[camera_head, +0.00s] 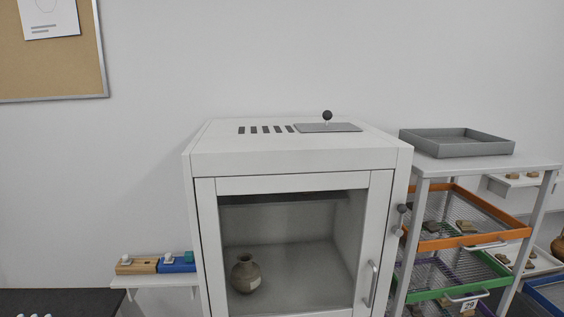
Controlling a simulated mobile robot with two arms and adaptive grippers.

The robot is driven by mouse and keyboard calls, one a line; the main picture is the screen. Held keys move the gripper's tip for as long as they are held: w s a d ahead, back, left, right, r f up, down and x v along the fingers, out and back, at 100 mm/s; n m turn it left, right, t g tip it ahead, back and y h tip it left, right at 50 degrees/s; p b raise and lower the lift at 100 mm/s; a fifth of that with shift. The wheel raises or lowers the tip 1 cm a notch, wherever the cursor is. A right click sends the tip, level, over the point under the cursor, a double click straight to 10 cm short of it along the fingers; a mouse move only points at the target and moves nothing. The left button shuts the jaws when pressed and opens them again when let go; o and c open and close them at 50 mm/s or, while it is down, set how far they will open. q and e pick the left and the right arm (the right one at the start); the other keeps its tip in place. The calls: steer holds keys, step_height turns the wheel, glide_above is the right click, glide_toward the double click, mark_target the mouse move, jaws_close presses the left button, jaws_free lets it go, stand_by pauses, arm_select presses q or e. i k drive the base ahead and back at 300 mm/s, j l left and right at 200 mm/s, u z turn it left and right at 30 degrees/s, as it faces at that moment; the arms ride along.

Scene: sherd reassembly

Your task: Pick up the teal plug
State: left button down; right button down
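A small shelf (153,281) on the wall at the left holds a tan block (137,267) and a blue block (177,267). A small teal-green piece (189,256) shows at the right end of the blue block, close to the cabinet's side; it may be the teal plug, but it is too small to tell its shape. Small pale pieces stand on both blocks. Neither of my grippers is in view.
A white cabinet (297,160) with a glass door stands in the centre, a brown vase (246,273) inside. At the right, a rack carries a grey tray (457,142) above orange-framed (477,240) and green-framed mesh drawers with sherds. A dark surface (60,302) lies lower left.

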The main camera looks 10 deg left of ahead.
mark_target(189, 256)
steer(key=u, duration=1.25)
